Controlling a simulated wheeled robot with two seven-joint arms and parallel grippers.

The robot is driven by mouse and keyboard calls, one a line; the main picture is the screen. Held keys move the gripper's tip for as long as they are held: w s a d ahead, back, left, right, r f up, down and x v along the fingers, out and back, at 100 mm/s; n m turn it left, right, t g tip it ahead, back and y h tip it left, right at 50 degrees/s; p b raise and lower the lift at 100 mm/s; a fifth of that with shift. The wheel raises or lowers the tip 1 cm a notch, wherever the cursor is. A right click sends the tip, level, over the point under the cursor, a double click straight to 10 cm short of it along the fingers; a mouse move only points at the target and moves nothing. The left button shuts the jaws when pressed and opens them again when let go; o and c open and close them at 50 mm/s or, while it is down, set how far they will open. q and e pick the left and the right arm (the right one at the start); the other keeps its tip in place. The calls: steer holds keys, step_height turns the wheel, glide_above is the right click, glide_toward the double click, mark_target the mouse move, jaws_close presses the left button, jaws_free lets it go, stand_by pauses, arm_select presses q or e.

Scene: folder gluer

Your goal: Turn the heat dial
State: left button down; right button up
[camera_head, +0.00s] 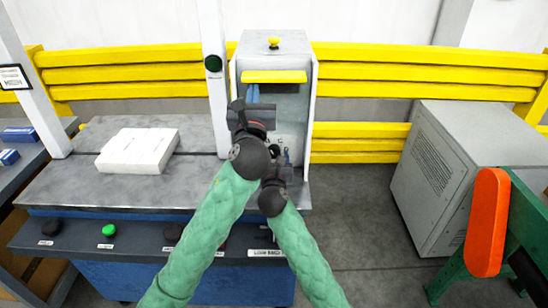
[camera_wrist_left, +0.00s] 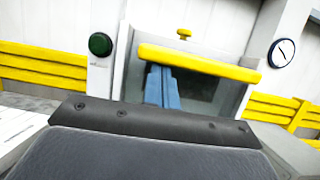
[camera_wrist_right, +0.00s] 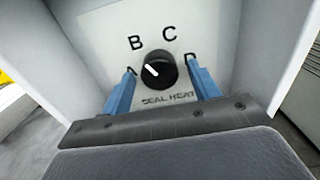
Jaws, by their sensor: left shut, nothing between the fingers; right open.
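The heat dial (camera_wrist_right: 158,70) is a round black knob with a white pointer mark, on a pale panel (camera_wrist_right: 185,25) lettered A, B, C, D and "SEAL HEAT". In the right wrist view its mark points up-left, roughly between A and B. My right gripper (camera_wrist_right: 163,88) is open, its blue fingers on either side of the dial; I cannot tell whether they touch it. My left gripper (camera_wrist_left: 164,75) is shut and empty, in front of the cabinet under its yellow bar (camera_wrist_left: 195,64). In the head view my arms hide the dial.
The grey cabinet (camera_head: 308,110) has side walls close around the panel. A white block (camera_head: 138,150) lies on the grey table at left. A green button (camera_head: 109,230) sits on the front ledge. A grey box machine (camera_head: 430,190) stands at right beyond open floor.

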steer(key=shift+w, duration=0.15)
steer(key=shift+c, duration=0.4)
steer(key=c, duration=0.9)
steer(key=shift+n, duration=0.3)
steer(key=n, duration=0.5)
steer(key=shift+n, duration=0.3)
steer(key=n, duration=0.5)
steer(key=shift+d+n, duration=0.1)
steer(key=shift+n, duration=0.2)
steer(key=o, duration=1)
